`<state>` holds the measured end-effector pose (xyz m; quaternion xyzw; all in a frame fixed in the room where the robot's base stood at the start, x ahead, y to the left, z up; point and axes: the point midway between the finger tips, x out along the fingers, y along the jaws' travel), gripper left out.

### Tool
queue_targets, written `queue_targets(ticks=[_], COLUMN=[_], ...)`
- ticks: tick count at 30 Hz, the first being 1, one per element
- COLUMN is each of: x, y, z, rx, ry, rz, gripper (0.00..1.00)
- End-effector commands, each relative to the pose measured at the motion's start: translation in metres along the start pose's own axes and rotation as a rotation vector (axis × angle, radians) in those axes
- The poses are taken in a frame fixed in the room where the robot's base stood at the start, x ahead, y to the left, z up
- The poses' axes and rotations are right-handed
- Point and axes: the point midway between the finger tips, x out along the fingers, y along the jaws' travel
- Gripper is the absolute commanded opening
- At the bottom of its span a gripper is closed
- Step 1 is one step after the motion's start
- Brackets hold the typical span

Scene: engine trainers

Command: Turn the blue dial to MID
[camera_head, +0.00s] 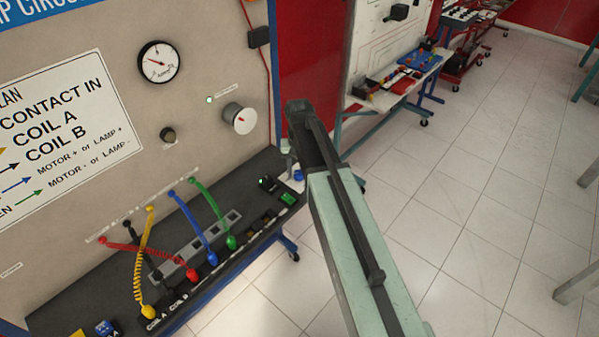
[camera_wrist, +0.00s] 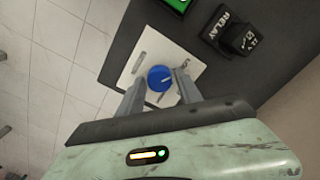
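The blue dial (camera_wrist: 158,80) is a round knob on a white plate (camera_wrist: 150,52) in the wrist view. A short white line on its face points toward the upper right of that view. Plate markings are too small to read. My gripper (camera_wrist: 159,74) is open, with one finger on each side of the dial; I cannot tell whether either finger touches it. In the head view the blue dial (camera_head: 298,175) shows at the right end of the dark bench shelf, just below my gripper (camera_head: 290,147), whose fingers are mostly hidden.
A black relay block (camera_wrist: 235,38) and a green block (camera_wrist: 177,4) lie close to the plate. Colored cables (camera_head: 205,225) rise from the shelf (camera_head: 75,300) farther left. The upright panel (camera_head: 205,60) carries a gauge (camera_head: 159,62). Open tiled floor lies to the right.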

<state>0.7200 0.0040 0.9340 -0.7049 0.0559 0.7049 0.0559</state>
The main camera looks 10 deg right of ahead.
Motion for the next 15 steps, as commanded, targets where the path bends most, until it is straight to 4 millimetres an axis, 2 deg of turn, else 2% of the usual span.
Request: queue_targets(ticks=[1,3,4,15], x=[-0.0001,-0.0001,-0.0001,0.0], y=[-0.0002,-0.0002,-0.0003,-0.0001], z=[0.0,0.0,0.0001,-0.0001], rx=[0.0,0.0,0.0,0.055], ry=[0.0,0.0,0.0,0.001], rz=[0.0,0.0,0.0,0.001], gripper=[0.25,0.05,0.0,0.0])
